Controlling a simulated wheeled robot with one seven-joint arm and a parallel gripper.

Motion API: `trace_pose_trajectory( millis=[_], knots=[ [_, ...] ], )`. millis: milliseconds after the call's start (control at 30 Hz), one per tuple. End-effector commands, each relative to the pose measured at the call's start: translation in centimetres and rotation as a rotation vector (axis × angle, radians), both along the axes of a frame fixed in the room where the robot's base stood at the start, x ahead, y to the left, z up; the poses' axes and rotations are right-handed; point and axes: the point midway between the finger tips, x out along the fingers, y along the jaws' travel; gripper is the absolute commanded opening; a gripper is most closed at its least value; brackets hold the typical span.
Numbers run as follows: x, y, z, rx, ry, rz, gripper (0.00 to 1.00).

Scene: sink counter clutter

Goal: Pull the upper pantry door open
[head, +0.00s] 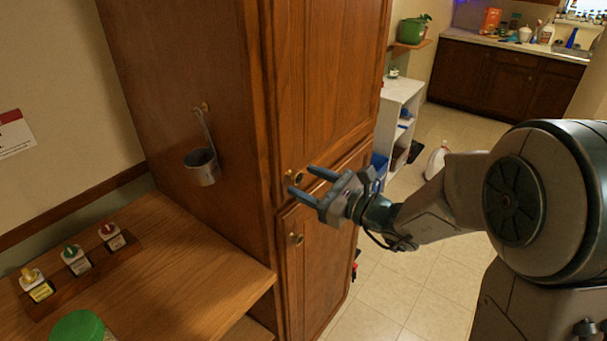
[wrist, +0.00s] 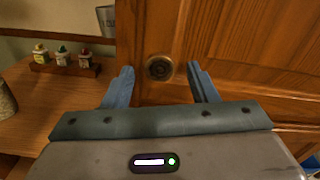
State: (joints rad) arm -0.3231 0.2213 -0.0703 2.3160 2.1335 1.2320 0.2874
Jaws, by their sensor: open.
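The upper pantry door (head: 325,75) is a tall brown wooden panel door and looks shut. Its round knob (head: 297,177) sits near the door's lower left corner. My gripper (head: 308,182) is open in front of the door at knob height. In the wrist view the knob (wrist: 159,67) lies between the two blue fingers, ahead of my gripper (wrist: 160,85). I cannot tell whether the fingertips reach past the knob. Neither finger visibly touches it. The lower pantry door (head: 315,255) with its own knob (head: 296,239) is below and looks shut.
A metal cup (head: 201,167) hangs on the cabinet's left side. A wooden counter (head: 180,265) at left holds several small labelled bottles (head: 76,259) and a green lid (head: 78,327). A white shelf (head: 397,115) stands behind the cabinet. Tiled floor (head: 400,290) is open at right.

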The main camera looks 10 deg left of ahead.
Motion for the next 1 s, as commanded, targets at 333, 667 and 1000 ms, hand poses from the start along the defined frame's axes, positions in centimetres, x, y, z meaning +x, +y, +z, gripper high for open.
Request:
trace_pose_trajectory(
  millis=[333,667,1000],
  knots=[
    [0.61,1.53,-0.07,-0.001,-0.001,0.000,0.53],
    [0.59,1.49,-0.05,-0.001,-0.001,0.000,0.00],
    [-0.08,0.88,-0.03,0.001,0.000,0.038,0.00]
  ],
)
